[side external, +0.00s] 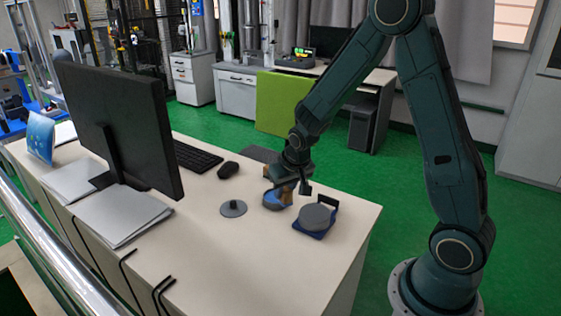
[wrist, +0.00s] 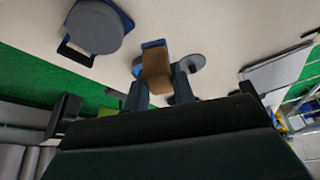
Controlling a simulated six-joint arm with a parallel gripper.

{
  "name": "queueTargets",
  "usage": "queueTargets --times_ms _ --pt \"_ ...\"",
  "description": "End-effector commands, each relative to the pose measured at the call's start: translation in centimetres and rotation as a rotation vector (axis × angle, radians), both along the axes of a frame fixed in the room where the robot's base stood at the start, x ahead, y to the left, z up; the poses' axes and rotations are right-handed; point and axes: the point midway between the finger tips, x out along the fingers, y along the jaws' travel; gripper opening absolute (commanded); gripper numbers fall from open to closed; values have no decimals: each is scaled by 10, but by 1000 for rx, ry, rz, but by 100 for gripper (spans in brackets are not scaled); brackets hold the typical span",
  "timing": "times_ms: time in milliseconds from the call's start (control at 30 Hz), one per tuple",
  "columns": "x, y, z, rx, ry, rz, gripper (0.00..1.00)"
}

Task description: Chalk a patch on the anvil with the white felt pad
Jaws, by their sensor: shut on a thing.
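My gripper (wrist: 158,82) is shut on a tan block (wrist: 156,62) with a blue part at its far end. In the side view the tan block (side external: 286,197) sits low over the table, with a blue part (side external: 270,201) beside it. No white felt face shows; the block's underside is hidden. A thick grey round piece (side external: 315,216) in a blue base with a dark upright bracket stands just right of the gripper; it also shows in the wrist view (wrist: 95,28). It may be the anvil. I cannot make out a chalk patch on it.
A flat grey disc with a knob (side external: 233,209) lies left of the gripper. A mouse (side external: 228,169), keyboard (side external: 196,158), monitor (side external: 118,125) and silver folders (side external: 125,214) fill the left of the pale table (side external: 265,265). The front right tabletop is clear.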

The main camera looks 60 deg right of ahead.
Motion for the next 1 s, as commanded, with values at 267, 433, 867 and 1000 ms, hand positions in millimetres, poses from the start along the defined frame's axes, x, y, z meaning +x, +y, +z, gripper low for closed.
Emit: queueTargets --times_ms 267,433,867,1000 --pt "-36 -56 -8 -5 -3 -276 7" --pt "-45 -67 -10 -8 -6 -336 7" --pt "-46 -68 -25 -8 -4 -340 7" --pt "-46 -67 -38 -7 -3 -339 7"
